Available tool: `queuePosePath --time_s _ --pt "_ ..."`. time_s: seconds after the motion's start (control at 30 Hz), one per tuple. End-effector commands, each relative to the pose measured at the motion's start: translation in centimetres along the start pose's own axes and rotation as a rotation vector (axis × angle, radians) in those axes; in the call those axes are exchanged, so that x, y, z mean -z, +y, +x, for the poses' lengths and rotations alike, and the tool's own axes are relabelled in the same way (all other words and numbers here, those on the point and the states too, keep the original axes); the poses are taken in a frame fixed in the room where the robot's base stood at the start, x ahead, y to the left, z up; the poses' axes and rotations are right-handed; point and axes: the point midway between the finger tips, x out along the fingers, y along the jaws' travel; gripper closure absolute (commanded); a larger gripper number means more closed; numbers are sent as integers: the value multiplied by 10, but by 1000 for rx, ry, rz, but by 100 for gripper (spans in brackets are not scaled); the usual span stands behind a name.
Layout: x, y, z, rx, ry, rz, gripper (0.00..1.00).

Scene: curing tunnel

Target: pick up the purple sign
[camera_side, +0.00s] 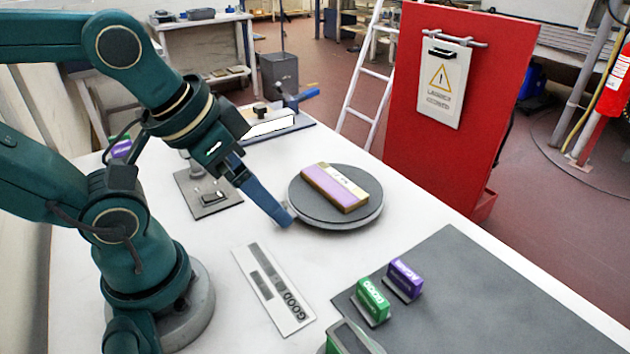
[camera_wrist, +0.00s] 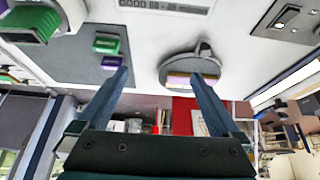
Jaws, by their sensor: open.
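The purple sign (camera_side: 404,279), a small block lettered like "AGAIN", stands upright on the dark grey mat (camera_side: 490,300) at the right front. It also shows in the wrist view (camera_wrist: 110,62), left of centre. A green sign (camera_side: 372,301) lettered "GOOD" stands beside it, nearer the camera. My gripper (camera_side: 284,215) is open and empty, pointing down to the left of the turntable. It is well away from the purple sign. In the wrist view both fingers of my gripper (camera_wrist: 164,82) show apart, with nothing between them.
A round grey turntable (camera_side: 303,208) bears a purple-and-cream block (camera_side: 336,187). A flat "GOOD" plate (camera_side: 273,290) lies in front. A green object (camera_side: 350,338) is cut off at the bottom edge. A red panel (camera_side: 450,100) stands behind the table.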

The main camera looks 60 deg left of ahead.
Motion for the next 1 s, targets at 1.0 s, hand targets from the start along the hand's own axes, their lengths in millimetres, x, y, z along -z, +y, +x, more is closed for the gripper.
queuePosePath --time_s 1.0 --pt "136 65 46 -40 -233 -142 0"
